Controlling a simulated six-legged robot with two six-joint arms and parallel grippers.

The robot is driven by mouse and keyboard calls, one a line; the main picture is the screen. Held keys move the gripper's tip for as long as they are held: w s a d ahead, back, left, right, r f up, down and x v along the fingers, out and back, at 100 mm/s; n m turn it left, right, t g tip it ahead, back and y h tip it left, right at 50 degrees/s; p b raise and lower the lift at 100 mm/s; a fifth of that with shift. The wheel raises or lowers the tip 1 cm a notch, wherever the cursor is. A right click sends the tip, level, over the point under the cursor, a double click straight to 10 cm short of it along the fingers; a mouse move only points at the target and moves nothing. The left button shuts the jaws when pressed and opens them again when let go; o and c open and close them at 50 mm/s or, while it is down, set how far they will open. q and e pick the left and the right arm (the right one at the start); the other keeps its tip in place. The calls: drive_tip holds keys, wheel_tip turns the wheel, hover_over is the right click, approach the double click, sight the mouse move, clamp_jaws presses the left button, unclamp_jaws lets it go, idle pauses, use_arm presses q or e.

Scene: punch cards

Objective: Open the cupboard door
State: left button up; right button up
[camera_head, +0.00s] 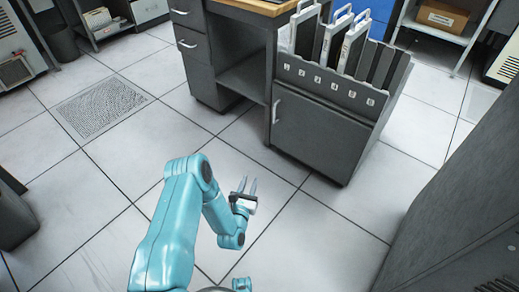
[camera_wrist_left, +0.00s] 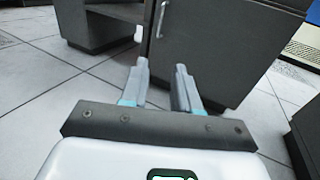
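The dark grey cupboard door (camera_head: 316,134) is shut, below a rack of slots. Its light vertical handle (camera_head: 276,112) is near the door's left edge. In the left wrist view the door (camera_wrist_left: 222,50) is ahead, with the handle (camera_wrist_left: 161,19) at the top, left of middle. My left gripper (camera_head: 247,187) is open and empty, in front of and below the handle, apart from the door. In the left wrist view its two fingers (camera_wrist_left: 164,78) point toward the door with a gap between them. My right gripper is not in view.
A desk with grey drawers (camera_head: 190,45) stands left of the cupboard. White-framed panels (camera_head: 304,32) stand in the rack above the door. A large dark cabinet (camera_head: 465,200) is at the right. The tiled floor (camera_head: 325,235) before the door is clear.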

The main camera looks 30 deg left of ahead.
use_arm(q)
drive_tip(key=shift+s+d, duration=0.2)
drive_tip(key=shift+s, duration=0.3)
